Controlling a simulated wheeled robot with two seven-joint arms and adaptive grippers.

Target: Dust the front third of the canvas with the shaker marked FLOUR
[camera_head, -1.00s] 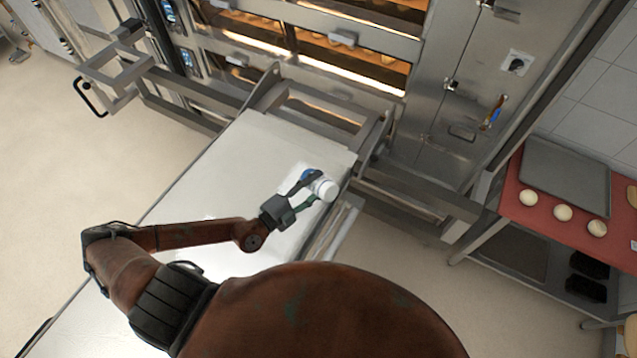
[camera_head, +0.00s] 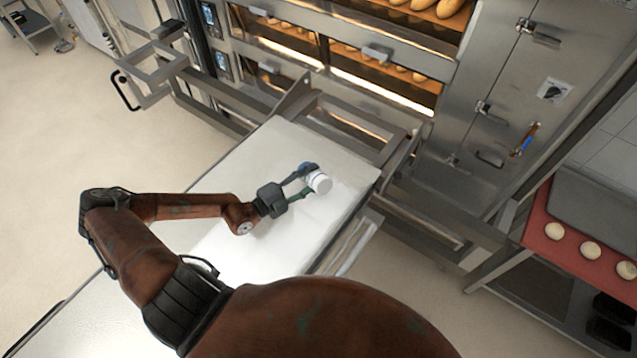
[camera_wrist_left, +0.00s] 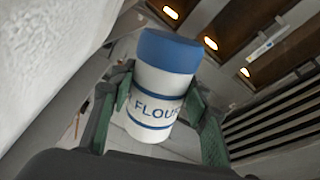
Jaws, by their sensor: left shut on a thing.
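The shaker (camera_head: 320,184) is white with a blue cap and blue bands. Its FLOUR lettering shows on the shaker (camera_wrist_left: 156,103) in the left wrist view. My left gripper (camera_head: 305,184) is shut around the shaker's body, with one green finger on each side. The shaker is tilted over the far part of the pale canvas (camera_head: 240,165), cap end away from the head camera. The gap below it is hard to judge. A whiter patch shows on the canvas around the shaker. My right gripper is out of view.
The canvas lies on a long metal-framed loader in front of the deck oven (camera_head: 375,55), which holds bread. A metal handle frame (camera_head: 150,75) stands at the left. A red-topped table (camera_head: 570,235) with dough balls and a grey tray stands at the right.

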